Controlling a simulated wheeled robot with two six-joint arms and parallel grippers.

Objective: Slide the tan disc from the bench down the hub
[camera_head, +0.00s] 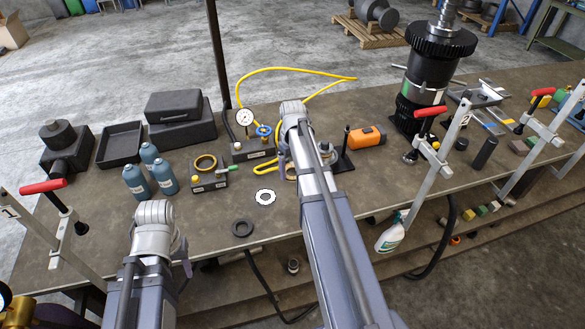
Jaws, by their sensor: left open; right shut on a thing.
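The tan disc (290,173) shows only as a small tan edge, mostly hidden behind my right arm. My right gripper (284,158) is pointed down at it and is shut on it; the fingertips are largely covered by my wrist. My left gripper (184,266) is open, low at the front left edge of the bench, apart from any object; its fingers are mostly hidden. I cannot tell the hub for certain. A tall dark geared assembly (427,72) stands upright at the back right, and a thin black post (346,139) stands just right of my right arm.
The bench (215,212) also holds a pale toothed ring (265,197), a dark ring (242,228), a fixture with a brass ring (205,162), a dial gauge (244,117), blue bottles (166,177) and an orange tool (367,136). Red-handled clamps stand at both ends.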

